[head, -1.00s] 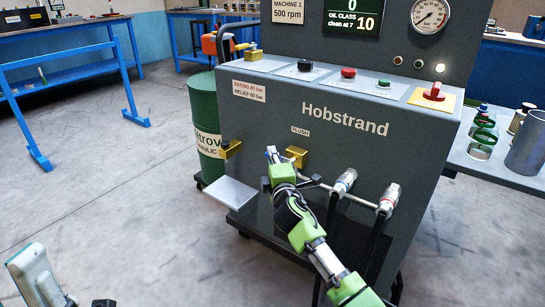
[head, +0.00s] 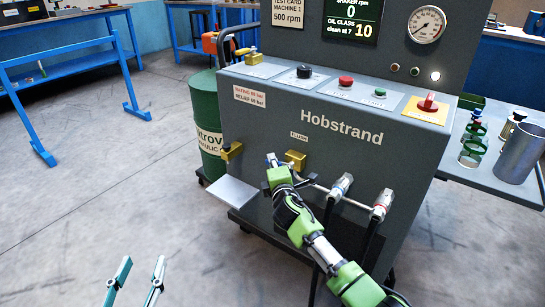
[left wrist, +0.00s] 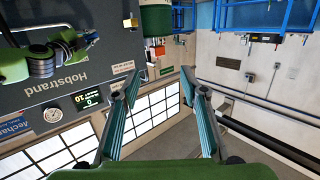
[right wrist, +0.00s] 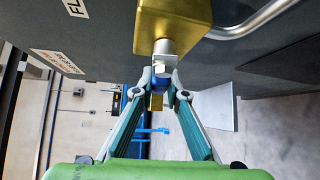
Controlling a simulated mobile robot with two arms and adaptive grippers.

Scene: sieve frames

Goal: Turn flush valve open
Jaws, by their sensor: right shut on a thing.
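The brass flush valve (head: 296,160) sits on the front of the grey Hobstrand machine (head: 350,165), just below the FLUSH label. In the right wrist view its brass body (right wrist: 178,22) is close, with a silver stem and a small blue part (right wrist: 162,82) between my fingertips. My right gripper (head: 272,166) is shut on this valve handle; the fingers (right wrist: 160,88) hide part of it, and I cannot tell the handle's exact angle. My left gripper (head: 143,264) is open and empty over the floor, left of the machine; its spread fingers (left wrist: 157,80) also show in the left wrist view.
Another brass valve (head: 232,151) sits left of the flush valve, above a grey ledge (head: 231,192). Two hose couplings (head: 340,186) stick out right of it. A green drum (head: 204,110) stands at the left. A side table (head: 500,178) holds sieve frames.

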